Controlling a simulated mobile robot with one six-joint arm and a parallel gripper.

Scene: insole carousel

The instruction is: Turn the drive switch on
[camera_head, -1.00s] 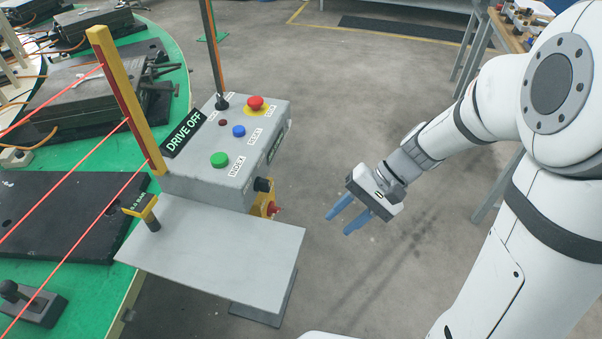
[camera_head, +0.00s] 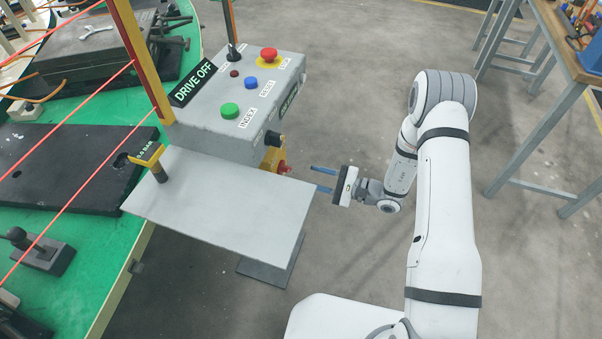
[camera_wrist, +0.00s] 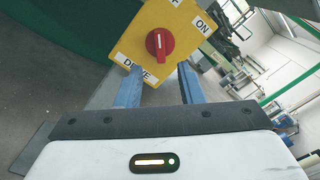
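The drive switch is a red rotary knob (camera_wrist: 160,43) on a yellow plate (camera_wrist: 135,42) in the wrist view, with "DRIVE" and "ON" labels. In the head view the red knob (camera_head: 283,168) shows on the side of the grey control box (camera_head: 215,125), below its panel. A sign reading "DRIVE OFF" (camera_head: 195,83) stands at the box's left edge. My gripper (camera_head: 322,179) is open and empty, its blue fingers pointing left towards the knob, a short way apart from it. In the wrist view the fingertips (camera_wrist: 160,75) lie below the knob, one to each side.
A grey shelf (camera_head: 225,200) juts out in front of the box. Red beams cross the green carousel table (camera_head: 95,275) on the left beside a yellow post (camera_head: 140,60). A workbench (camera_head: 560,50) stands at the right. The floor between is clear.

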